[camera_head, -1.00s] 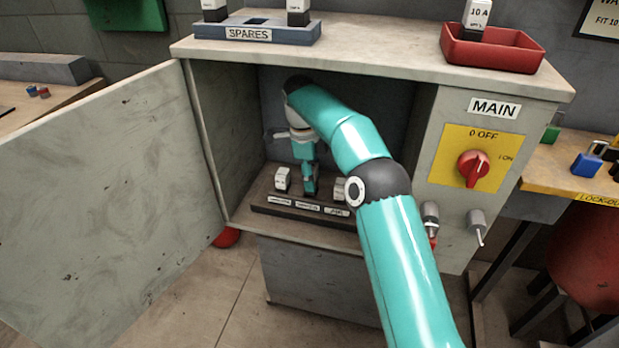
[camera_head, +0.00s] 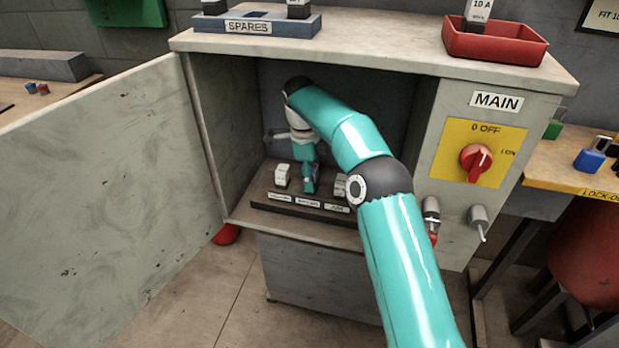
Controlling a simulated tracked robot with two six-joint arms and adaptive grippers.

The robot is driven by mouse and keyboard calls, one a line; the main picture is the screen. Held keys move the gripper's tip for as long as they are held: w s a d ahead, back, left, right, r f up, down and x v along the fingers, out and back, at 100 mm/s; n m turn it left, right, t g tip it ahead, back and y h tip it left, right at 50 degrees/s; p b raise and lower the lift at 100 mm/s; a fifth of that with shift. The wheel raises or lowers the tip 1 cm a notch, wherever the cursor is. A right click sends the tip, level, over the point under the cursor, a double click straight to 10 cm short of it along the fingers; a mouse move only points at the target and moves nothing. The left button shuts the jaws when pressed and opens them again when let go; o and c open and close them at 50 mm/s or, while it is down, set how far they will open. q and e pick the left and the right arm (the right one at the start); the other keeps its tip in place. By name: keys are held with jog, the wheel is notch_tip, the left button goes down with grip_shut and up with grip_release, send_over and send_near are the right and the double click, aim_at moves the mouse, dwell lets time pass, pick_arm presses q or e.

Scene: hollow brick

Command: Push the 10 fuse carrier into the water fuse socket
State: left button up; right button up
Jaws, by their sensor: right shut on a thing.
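My right gripper (camera_head: 309,186) is inside the open cabinet, pointing down over the middle of the dark fuse board (camera_head: 262,207). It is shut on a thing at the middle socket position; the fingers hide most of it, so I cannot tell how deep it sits. A white fuse carrier (camera_head: 283,175) stands to the left of the gripper. Another white carrier (camera_head: 340,186) stands to the right, partly hidden by my arm. Labels run along the board's front, too small to read. A carrier marked 10 A (camera_head: 479,10) stands in the red tray (camera_head: 499,58). My left gripper is not in view.
The cabinet door (camera_head: 105,200) is swung open to the left. The SPARES rack (camera_head: 290,33) stands on the cabinet top. The cabinet's right wall is close to my arm.

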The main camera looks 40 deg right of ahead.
jog(key=shift+f+b, duration=0.5)
jog(key=shift+f, duration=0.35)
jog(key=o, duration=1.3)
